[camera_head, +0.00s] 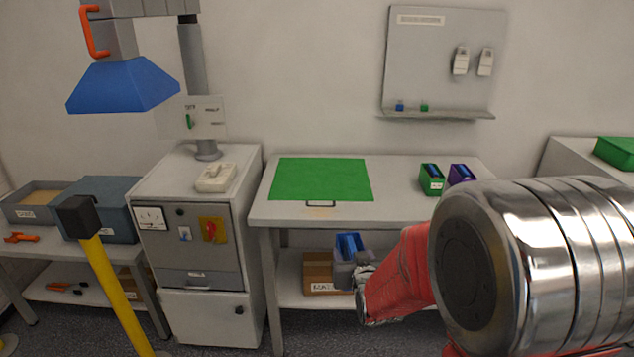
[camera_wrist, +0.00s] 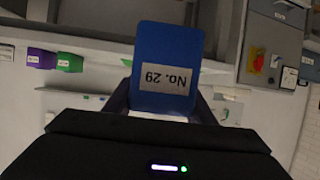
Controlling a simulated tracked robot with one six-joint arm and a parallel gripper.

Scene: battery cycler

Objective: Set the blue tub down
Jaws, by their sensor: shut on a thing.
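The blue tub (camera_head: 349,244) shows in front of the bench, below its top edge, partly hidden by my gripper (camera_head: 350,268). In the wrist view the blue tub (camera_wrist: 168,60) sits between the fingers, with an upside-down "No. 29" label facing the camera. My gripper (camera_wrist: 165,105) is shut on it. The tub looks held in the air, apart from the bench (camera_head: 410,208); its underside is hidden. My arm reaches in from the right.
A green mat (camera_head: 320,178) lies on the bench, with clear top to its right. A green tub (camera_head: 431,180) and a purple tub (camera_head: 460,174) stand at the right rear. A cardboard box (camera_head: 317,270) sits on the lower shelf. A grey cabinet (camera_head: 185,270) stands left.

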